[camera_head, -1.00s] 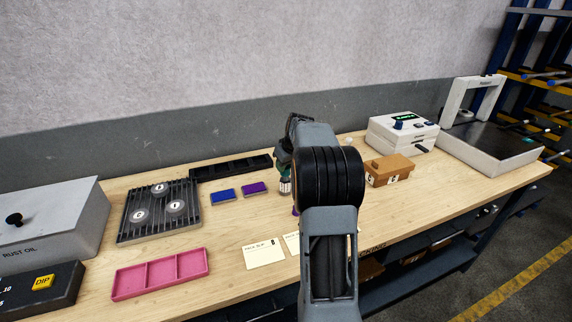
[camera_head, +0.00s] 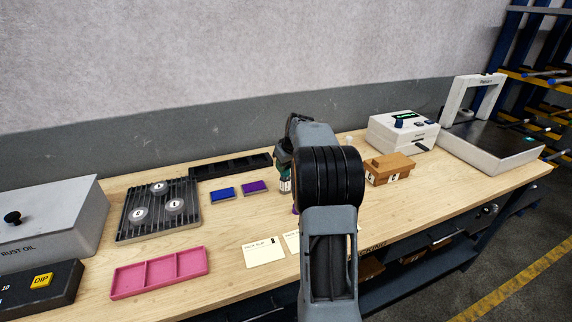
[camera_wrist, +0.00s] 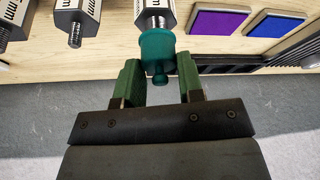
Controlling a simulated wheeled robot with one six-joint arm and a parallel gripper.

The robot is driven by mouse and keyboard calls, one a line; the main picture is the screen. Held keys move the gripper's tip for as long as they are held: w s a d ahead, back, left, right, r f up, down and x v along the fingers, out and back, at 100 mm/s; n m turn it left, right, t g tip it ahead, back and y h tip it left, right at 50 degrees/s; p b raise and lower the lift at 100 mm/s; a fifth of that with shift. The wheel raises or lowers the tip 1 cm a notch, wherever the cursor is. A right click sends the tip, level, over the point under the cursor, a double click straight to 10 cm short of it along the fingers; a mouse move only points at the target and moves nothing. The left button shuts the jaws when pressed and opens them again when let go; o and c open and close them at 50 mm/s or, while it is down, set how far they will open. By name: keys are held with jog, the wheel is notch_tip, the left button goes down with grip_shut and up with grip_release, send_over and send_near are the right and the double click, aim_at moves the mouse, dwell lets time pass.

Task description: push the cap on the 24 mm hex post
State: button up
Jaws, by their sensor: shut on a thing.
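In the wrist view my gripper (camera_wrist: 160,74) has two green fingers, shut on a teal cap (camera_wrist: 158,47) with a small knob. The cap is in line with the end of a silver hex post (camera_wrist: 154,12) and hides that end. How far it sits over the post cannot be told. Two more hex posts (camera_wrist: 70,22) with bare, thin threaded ends are to the left. Their labels end in "mm", but the numbers are cut off. In the head view my arm hides most of the posts, and a little teal (camera_head: 283,158) shows beside it.
Purple (camera_wrist: 218,22) and blue (camera_wrist: 274,24) pads lie close beside the post. In the head view a dark tray (camera_head: 231,166) lies behind them. A brown box (camera_head: 389,167) stands right of my arm. A pink tray (camera_head: 160,272) and a slatted rack (camera_head: 187,205) are at the left.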

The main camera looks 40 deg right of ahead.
jog(key=shift+f, duration=0.1)
dwell(0.3)
jog(key=o, duration=1.5)
jog(key=shift+c, duration=0.2)
jog(key=shift+r+p, duration=1.85)
jog(key=shift+r, duration=0.7)
jog(key=shift+c, duration=0.4)
grip_shut()
jog(key=shift+f, duration=0.3)
